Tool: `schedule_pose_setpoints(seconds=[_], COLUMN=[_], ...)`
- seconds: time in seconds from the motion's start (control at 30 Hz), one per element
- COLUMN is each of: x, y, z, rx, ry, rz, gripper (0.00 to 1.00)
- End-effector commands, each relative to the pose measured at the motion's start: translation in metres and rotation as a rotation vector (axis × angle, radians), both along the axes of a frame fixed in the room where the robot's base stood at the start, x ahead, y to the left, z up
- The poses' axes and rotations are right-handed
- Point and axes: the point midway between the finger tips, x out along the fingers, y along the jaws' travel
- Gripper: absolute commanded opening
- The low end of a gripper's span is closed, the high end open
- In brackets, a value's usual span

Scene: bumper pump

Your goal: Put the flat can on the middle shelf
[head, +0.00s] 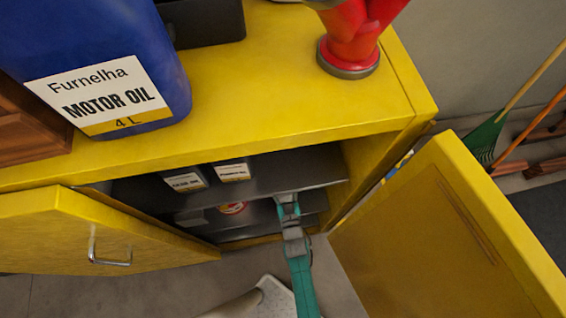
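The yellow cabinet (230,130) has both doors open. Inside are dark shelves, with an upper one (295,173) and a lower one (265,214) partly hidden below it. A small round red-and-white thing (233,208), perhaps the flat can, shows under the upper shelf's front edge. It is mostly hidden, and I cannot tell exactly what it rests on. A teal-and-grey jointed piece, seemingly my gripper (288,203), reaches up to the shelf fronts, to the right of the red thing and apart from it in the picture. Its fingers are too small to read.
Two white-labelled boxes (185,181) (233,171) stand on the upper shelf's left. The left door (110,235) and right door (450,240) flank the opening. A blue motor oil jug (95,60) and a red object (350,45) stand on top. Rakes (490,135) lean at right.

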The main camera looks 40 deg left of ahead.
Motion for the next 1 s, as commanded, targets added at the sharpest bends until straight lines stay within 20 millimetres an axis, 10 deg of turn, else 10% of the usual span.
schedule_pose_setpoints(seconds=[0.47,0.5,0.57,1.0], x=[0.0010,0.0001,0.0001,-0.0028], y=[0.0010,0.0000,-0.0001,-0.0034], z=[-0.0053,-0.0072,-0.0072,-0.0063], rx=[0.004,0.001,0.001,-0.001], ry=[-0.002,0.001,0.001,0.001], rz=[0.000,0.000,0.000,0.000], gripper=[0.00,0.72,0.87,0.87])
